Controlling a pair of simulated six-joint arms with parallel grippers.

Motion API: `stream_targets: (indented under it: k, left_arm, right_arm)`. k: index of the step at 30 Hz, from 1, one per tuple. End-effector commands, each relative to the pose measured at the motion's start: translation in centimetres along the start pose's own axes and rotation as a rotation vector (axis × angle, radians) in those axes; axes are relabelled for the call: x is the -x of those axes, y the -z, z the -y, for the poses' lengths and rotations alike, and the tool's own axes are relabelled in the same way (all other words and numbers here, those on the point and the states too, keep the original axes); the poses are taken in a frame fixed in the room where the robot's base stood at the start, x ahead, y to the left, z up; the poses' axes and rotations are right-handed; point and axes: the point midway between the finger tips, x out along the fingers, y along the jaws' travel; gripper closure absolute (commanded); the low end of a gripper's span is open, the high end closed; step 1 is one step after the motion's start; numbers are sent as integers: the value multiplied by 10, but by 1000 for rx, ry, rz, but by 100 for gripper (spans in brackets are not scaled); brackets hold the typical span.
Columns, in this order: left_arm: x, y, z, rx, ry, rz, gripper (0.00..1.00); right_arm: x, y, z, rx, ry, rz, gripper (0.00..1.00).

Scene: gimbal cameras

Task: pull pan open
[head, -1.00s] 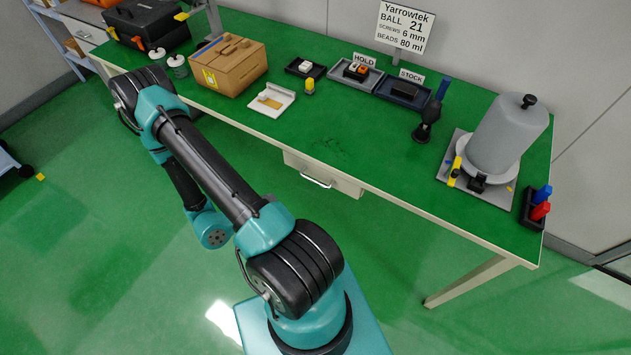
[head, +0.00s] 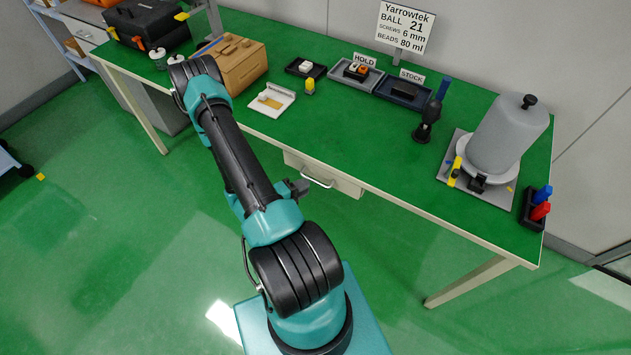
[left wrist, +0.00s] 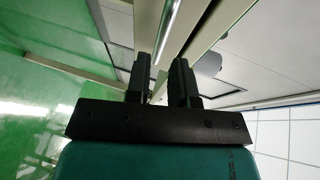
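The pan looks to be the pale drawer (head: 345,185) under the bench's front edge, with a silver bar handle (head: 317,180). Its front sits close below the bench top. My left gripper (head: 300,187) is just left of the handle, partly hidden behind my own arm. In the left wrist view the two black fingers of my left gripper (left wrist: 161,82) stand apart with nothing between them. A shiny bar (left wrist: 170,28), probably the handle, runs ahead of the fingers, lined up with the gap. Contact is not visible. My right gripper is not in view.
The green bench (head: 375,150) carries a cardboard box (head: 240,65), small trays (head: 355,75), a black stand (head: 427,125) and a large grey cylinder (head: 508,135) on a plate. The floor in front of the drawer is clear.

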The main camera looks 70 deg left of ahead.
Motion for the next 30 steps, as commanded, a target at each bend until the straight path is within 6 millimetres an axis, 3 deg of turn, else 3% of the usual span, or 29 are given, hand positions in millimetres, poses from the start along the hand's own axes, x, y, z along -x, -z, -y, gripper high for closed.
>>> stream_targets:
  k: [6,12,23,30]
  left_arm:
    - [-32,0,0,-2,2,-3,78]
    - [-50,0,0,-1,1,-1,78]
    - [-54,0,0,0,0,0,78]
    - [-53,0,0,0,0,0,100]
  right_arm:
    - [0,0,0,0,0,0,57]
    - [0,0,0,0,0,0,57]
    - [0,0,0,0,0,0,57]
    - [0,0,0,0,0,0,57]
